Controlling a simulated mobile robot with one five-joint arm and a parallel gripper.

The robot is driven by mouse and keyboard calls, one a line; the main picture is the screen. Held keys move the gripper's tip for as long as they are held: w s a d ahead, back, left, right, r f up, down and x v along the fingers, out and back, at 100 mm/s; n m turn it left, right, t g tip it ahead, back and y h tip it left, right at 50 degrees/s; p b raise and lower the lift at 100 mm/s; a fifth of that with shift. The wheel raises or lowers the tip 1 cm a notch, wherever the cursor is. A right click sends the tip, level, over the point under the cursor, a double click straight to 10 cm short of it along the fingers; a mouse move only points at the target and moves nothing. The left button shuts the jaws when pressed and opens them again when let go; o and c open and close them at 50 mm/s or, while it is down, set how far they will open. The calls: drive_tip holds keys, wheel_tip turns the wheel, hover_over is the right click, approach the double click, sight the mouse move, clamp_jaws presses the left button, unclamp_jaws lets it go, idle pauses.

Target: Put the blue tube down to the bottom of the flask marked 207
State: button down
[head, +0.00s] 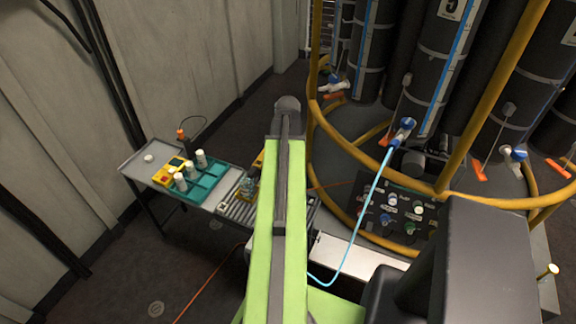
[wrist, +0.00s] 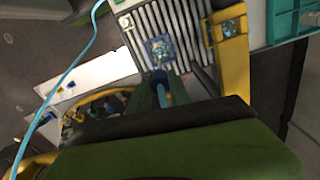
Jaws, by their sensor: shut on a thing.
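My gripper (wrist: 163,92) is shut on the blue tube, whose short blue piece (wrist: 162,86) shows between the fingers, pointing toward the flask. Whether the tip is inside the flask cannot be told. The light blue tube (head: 371,200) hangs from a blue valve in the head view; my arm hides the gripper there.
The bench (head: 140,160) carries a teal rack (head: 207,183) with several white-capped bottles and a yellow device (head: 166,177). Yellow rails (head: 452,180), dark cylinders and a control panel (head: 398,212) fill the right.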

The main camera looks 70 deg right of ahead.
drive_tip(key=shift+f, duration=0.1)
idle(0.3)
drive_tip(key=shift+f+b, duration=0.9)
drive_tip(key=shift+b, duration=0.1)
drive_tip(key=shift+f, duration=0.15)
drive_tip(key=shift+f+b, duration=1.75)
drive_tip(key=shift+b, duration=0.15)
drive_tip(key=shift+f, duration=0.1)
drive_tip(key=shift+f+b, duration=2)
drive_tip(key=shift+b, duration=0.1)
drive_tip(key=shift+f, duration=0.1)
